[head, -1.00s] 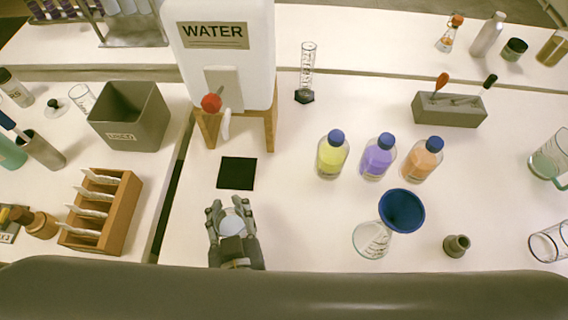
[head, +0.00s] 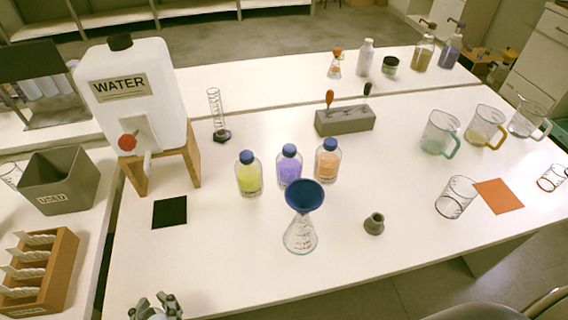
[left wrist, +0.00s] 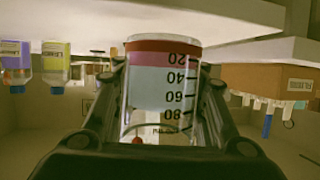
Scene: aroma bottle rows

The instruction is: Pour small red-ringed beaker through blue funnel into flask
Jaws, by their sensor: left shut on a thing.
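My left gripper (head: 155,308) shows only in part at the bottom left edge of the head view. In the left wrist view its fingers (left wrist: 160,105) are shut on a clear beaker (left wrist: 160,80) with a red band and black volume marks. The beaker has pale bluish contents and a pinkish layer near the band. The blue funnel (head: 305,195) sits in the mouth of the clear conical flask (head: 300,238), which stands upright on the table right of my left gripper. My right gripper is not in view.
Yellow (head: 249,178), purple (head: 289,170) and orange (head: 327,163) bottles stand behind the funnel. A grey stopper-like piece (head: 374,224) is right of the flask. A black pad (head: 170,212) lies left. The table's front middle is clear.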

